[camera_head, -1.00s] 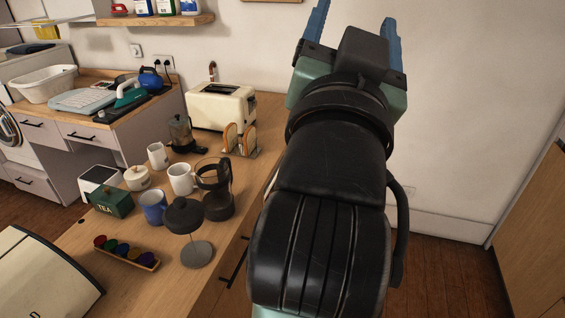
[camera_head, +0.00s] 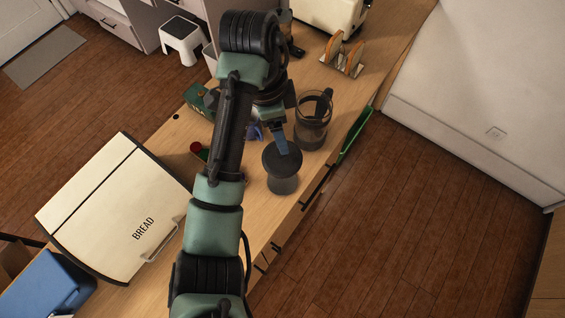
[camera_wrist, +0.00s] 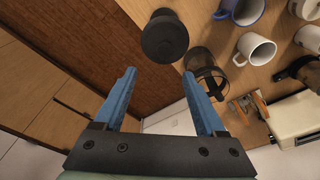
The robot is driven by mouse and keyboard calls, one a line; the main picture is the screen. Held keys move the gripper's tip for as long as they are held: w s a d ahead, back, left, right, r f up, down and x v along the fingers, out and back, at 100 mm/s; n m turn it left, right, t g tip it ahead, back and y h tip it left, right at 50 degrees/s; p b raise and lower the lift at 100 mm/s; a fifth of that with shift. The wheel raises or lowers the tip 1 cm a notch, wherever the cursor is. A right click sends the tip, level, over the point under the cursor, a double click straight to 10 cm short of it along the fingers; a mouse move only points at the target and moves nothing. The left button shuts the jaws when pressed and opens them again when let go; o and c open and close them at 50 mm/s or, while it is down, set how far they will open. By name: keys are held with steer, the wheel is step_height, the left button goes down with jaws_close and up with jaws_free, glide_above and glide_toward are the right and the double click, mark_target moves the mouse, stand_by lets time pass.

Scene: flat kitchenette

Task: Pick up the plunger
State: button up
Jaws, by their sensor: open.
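The plunger (camera_head: 281,160) stands on the counter near its front edge, with a dark round lid above a lower disc. In the wrist view its dark lid (camera_wrist: 165,38) lies at the top, beyond my fingertips. My gripper (camera_wrist: 158,74) is open, with two blue fingers apart and nothing between them. In the head view one blue finger (camera_head: 281,144) appears right by the lid's far edge; I cannot tell if it touches. The glass coffee press jug (camera_head: 312,126) stands just right of the plunger, and also shows in the wrist view (camera_wrist: 201,66).
A cream bread box (camera_head: 105,205) stands at the near left. A toast rack (camera_head: 342,55) and toaster (camera_head: 325,12) are at the back. White mugs (camera_wrist: 256,49) and a blue-rimmed mug (camera_wrist: 241,10) stand near the jug. Open floor (camera_head: 430,220) lies right of the counter.

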mark_target(282, 168)
steer(key=f, duration=0.1)
steer(key=f+b, duration=0.1)
steer(key=f, duration=0.1)
steer(key=shift+w+d+f, duration=0.15)
steer(key=shift+w+f, duration=0.15)
steer(key=shift+f+b, duration=0.5)
steer(key=shift+b, duration=0.2)
step_height(282, 168, down, 4)
steer(key=shift+w+p, duration=0.1)
steer(key=shift+p, duration=0.4)
jaws_close()
